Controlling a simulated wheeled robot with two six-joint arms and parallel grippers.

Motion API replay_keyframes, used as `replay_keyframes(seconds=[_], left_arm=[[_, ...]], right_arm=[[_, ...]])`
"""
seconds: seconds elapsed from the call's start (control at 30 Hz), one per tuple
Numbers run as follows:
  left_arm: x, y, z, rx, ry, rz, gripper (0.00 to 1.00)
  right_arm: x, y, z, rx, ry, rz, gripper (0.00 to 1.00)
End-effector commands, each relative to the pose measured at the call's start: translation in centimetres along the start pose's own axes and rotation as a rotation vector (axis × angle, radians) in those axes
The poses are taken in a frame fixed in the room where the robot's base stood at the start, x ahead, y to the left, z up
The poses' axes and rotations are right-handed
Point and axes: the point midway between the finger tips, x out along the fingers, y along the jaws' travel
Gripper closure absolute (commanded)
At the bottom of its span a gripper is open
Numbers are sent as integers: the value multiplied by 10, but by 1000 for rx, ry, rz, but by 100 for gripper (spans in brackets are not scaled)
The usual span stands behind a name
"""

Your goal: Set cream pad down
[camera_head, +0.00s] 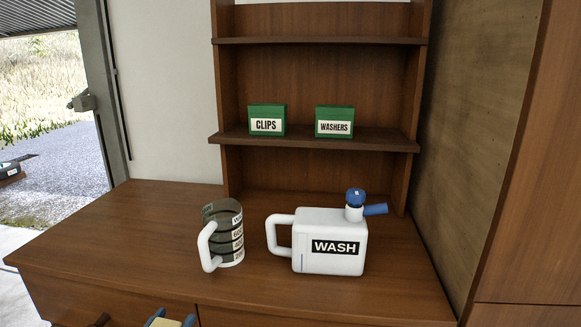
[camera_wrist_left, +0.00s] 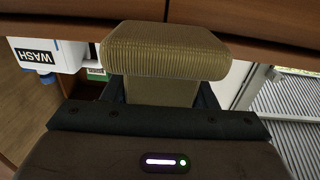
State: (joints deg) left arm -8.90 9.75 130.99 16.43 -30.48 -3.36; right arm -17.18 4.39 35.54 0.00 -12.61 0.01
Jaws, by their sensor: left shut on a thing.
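The cream pad (camera_wrist_left: 165,50) is a ribbed, tan-cream block filling the upper middle of the left wrist view. My left gripper (camera_wrist_left: 163,92) is shut on it, with a dark finger on each side of its narrower lower part. In the head view, the blue fingertips of my left gripper (camera_head: 171,321) and a little of the cream pad (camera_head: 166,323) show at the bottom edge, in front of the wooden cabinet. The rest of the pad is cut off there. My right gripper is not in view.
The wooden worktop (camera_head: 130,230) holds a clear measuring jug (camera_head: 232,240) and a white WASH can (camera_head: 330,255). Green CLIPS (camera_head: 266,113) and WASHERS (camera_head: 334,116) boxes stand on the shelf (camera_head: 310,143) above. The worktop's left part is clear.

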Motion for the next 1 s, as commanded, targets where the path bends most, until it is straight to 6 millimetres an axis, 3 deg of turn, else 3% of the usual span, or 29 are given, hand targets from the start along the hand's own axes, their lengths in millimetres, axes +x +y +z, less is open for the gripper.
replay_keyframes(seconds=[0.03, 0.2, 0.4, 1.0], left_arm=[[-9, 9, 14, -15, -3, -15, 71], [-36, 30, 46, -9, -3, -78, 71], [-58, 42, 66, 7, -12, -149, 71], [-66, 46, 73, 20, -17, -176, 71]], right_arm=[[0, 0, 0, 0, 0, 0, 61], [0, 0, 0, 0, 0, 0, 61], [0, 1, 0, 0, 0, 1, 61], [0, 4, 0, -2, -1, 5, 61]])
